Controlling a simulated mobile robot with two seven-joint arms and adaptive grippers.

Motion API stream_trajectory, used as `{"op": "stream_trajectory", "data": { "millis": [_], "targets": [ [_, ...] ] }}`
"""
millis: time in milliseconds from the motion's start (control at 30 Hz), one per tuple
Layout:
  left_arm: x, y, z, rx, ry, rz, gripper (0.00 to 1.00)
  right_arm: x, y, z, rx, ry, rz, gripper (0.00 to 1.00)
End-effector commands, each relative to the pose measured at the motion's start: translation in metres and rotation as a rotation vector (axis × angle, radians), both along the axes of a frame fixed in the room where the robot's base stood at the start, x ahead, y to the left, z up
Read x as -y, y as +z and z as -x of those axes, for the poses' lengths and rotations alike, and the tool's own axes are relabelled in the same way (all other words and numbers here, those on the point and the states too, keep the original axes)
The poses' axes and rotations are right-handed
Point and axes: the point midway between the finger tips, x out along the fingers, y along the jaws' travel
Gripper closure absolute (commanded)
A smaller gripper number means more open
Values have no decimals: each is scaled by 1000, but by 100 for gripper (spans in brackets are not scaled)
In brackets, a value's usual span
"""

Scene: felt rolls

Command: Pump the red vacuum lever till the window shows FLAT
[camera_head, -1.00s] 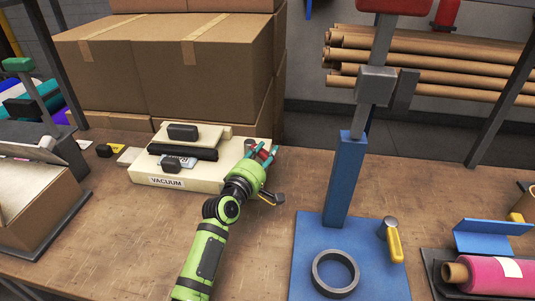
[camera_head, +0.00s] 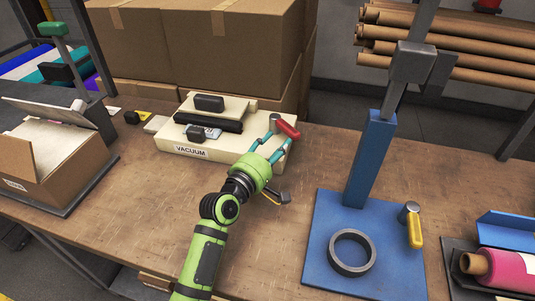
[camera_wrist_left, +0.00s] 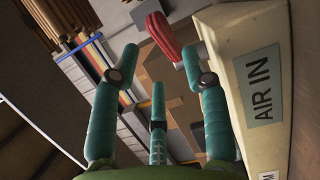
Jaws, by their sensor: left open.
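The cream vacuum machine (camera_head: 235,154) with its VACUUM label stands on the bench. My right gripper is not in view.
A blue press stand (camera_head: 372,165) with a dark ring (camera_head: 352,252) and yellow handle (camera_head: 415,230) stands to the right. Cardboard boxes (camera_head: 230,50) are stacked behind the machine. An open carton (camera_head: 60,160) sits at left.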

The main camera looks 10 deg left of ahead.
Motion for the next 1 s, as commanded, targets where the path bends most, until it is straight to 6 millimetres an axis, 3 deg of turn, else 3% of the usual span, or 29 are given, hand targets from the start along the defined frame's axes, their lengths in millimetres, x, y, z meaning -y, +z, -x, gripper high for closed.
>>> {"op": "stream_trajectory", "data": {
  "millis": [100, 300, 900, 967, 1000],
  "targets": [
    [-8, 0, 19, -1, 0, 0, 54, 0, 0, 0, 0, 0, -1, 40],
    [-14, 0, 34, 0, 0, 0, 54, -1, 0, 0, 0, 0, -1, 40],
    [-14, 0, 35, 1, 0, 0, 54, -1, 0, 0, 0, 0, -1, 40],
    [-14, 1, 35, 1, 0, -3, 40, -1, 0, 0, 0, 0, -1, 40],
    [-14, 1, 35, 3, 0, -15, 40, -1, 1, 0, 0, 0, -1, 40]
  ]
}}
